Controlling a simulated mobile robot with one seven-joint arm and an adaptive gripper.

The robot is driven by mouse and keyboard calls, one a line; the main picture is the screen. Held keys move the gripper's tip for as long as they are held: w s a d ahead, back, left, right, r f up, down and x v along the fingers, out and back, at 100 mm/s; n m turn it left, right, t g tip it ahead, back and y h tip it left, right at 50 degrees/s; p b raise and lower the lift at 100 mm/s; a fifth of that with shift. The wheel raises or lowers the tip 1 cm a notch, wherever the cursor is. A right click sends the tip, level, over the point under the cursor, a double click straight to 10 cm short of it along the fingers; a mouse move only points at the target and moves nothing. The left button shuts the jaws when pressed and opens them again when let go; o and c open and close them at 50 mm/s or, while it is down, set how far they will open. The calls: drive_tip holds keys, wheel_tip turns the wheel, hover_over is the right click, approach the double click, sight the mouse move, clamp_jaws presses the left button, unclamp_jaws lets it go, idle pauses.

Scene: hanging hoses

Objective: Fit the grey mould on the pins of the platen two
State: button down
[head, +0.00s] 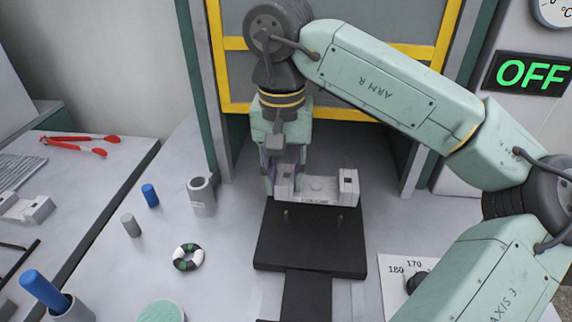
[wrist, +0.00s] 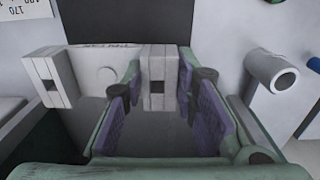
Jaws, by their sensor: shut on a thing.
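The grey mould (head: 322,188) is a pale U-shaped piece with an upright block at each end, each with a dark square hole. It is at the back edge of the black platen (head: 300,245); I cannot tell whether it touches it. Two small pins (head: 286,213) stand on the platen in front of the mould, in the head view. My gripper (head: 283,182) points down and is shut on the mould's left block. In the wrist view my gripper's purple pads (wrist: 165,108) flank that block of the mould (wrist: 158,65). The mould's underside is hidden.
A grey tube (head: 201,196), a blue peg (head: 150,195), a grey peg (head: 131,225) and a striped ring (head: 187,257) stand left of the platen. A dial plate (head: 400,268) lies right. Yellow-framed panel behind (head: 330,112). Red-handled tongs (head: 80,140) lie on the left bench.

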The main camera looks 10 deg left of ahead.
drive_tip(key=shift+s, duration=0.15)
drive_tip(key=shift+f, duration=0.1)
drive_tip(key=b, duration=0.5)
hover_over(285, 223)
drive_tip(key=shift+f, duration=2.55)
drive_tip(key=shift+f+b, duration=1.3)
drive_tip(key=shift+f, duration=0.05)
idle(1.0)
drive_tip(key=c, duration=1.2)
unclamp_jaws()
